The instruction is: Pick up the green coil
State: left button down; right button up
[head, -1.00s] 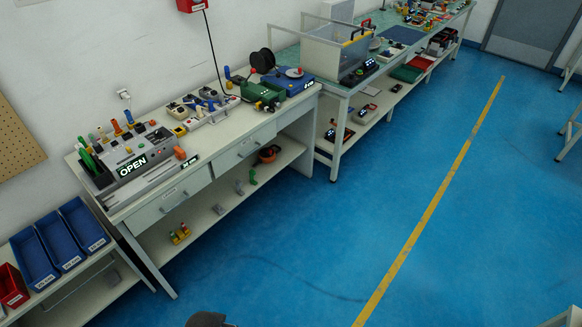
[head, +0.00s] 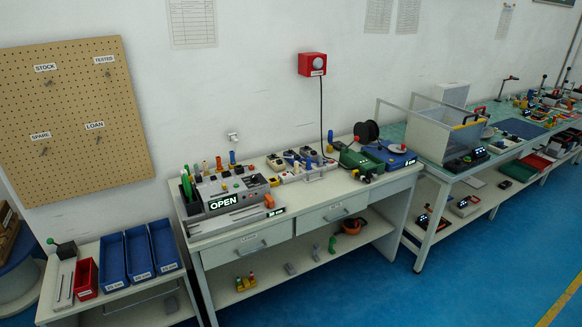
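I cannot single out a green coil with certainty. A small green item (head: 332,245) stands on the lower shelf of the white bench, but it is too small to tell its shape. Green upright pieces (head: 187,185) stand at the left end of the grey unit (head: 232,190) marked OPEN on the bench top. A green machine (head: 356,160) sits further right on the same bench. Neither of my grippers is in view.
The white bench (head: 240,238) has two drawers and a lower shelf with an orange item (head: 352,226). A low stand at left holds blue bins (head: 139,252) and a red bin (head: 86,279). A green-topped bench (head: 430,150) stands at right. Blue floor (head: 470,275) is clear in front.

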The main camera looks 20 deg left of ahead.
aim_at(188, 190)
jog(key=u, duration=1.4)
